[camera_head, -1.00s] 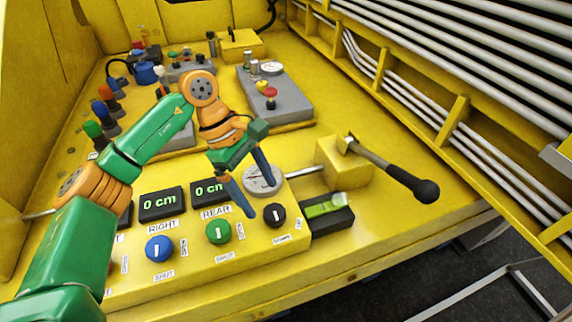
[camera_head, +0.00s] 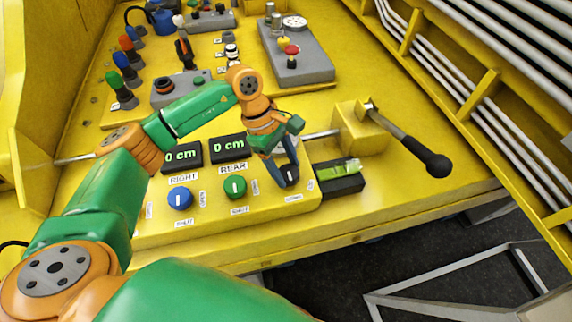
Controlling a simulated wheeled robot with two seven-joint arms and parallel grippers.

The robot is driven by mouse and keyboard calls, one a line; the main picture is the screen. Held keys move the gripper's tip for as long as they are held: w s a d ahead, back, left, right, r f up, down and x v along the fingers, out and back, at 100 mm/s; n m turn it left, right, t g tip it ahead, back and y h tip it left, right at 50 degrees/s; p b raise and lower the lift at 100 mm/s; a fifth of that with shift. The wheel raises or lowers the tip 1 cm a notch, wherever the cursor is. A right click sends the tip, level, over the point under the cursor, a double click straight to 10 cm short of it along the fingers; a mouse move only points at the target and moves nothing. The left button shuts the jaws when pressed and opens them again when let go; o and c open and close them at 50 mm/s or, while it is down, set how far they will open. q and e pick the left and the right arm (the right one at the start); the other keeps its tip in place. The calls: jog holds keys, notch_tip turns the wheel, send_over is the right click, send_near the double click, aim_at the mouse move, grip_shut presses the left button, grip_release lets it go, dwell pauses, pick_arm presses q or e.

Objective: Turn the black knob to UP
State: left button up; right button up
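The black knob (camera_head: 289,174) sits at the right end of the yellow control panel, with a pale mark on its face. My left gripper (camera_head: 289,182) reaches down over it from above. Its two dark blue fingers stand one on each side of the knob and look closed on it. The fingers hide part of the knob, and its small labels are too small to read. My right gripper is not in view.
A green knob (camera_head: 235,187) and a blue knob (camera_head: 180,198) lie to the left, below two displays reading 0 cm. Close on the right are a black box with a green top (camera_head: 340,178) and a black-handled lever (camera_head: 432,162). A gauge is partly hidden behind the gripper.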

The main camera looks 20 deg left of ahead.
pick_arm(q)
jog(key=c, duration=0.5)
jog(key=shift+f+n+t+b, duration=0.15)
jog(key=shift+n+t+b, duration=0.25)
jog(key=shift+n+b, duration=0.65)
jog(key=shift+c, duration=0.2)
jog(key=n+t+b, duration=0.1)
jog(key=n+b, duration=0.2)
jog(key=shift+s+n, duration=0.15)
jog(key=shift+n, duration=0.2)
jog(key=n+b, duration=0.1)
jog(key=n+t+b, duration=0.1)
jog(key=n, duration=0.1)
jog(key=shift+s+d+t+y+b, duration=0.1)
jog(key=shift+t+y+b, duration=0.2)
jog(key=shift+y+b, duration=0.1)
jog(key=shift+n+t+y+b, duration=0.4)
jog(key=shift+n+b, duration=0.5)
jog(key=shift+n, duration=0.6)
jog(key=shift+r, duration=0.2)
jog(key=o, duration=1.4)
jog(key=shift+c, duration=0.2)
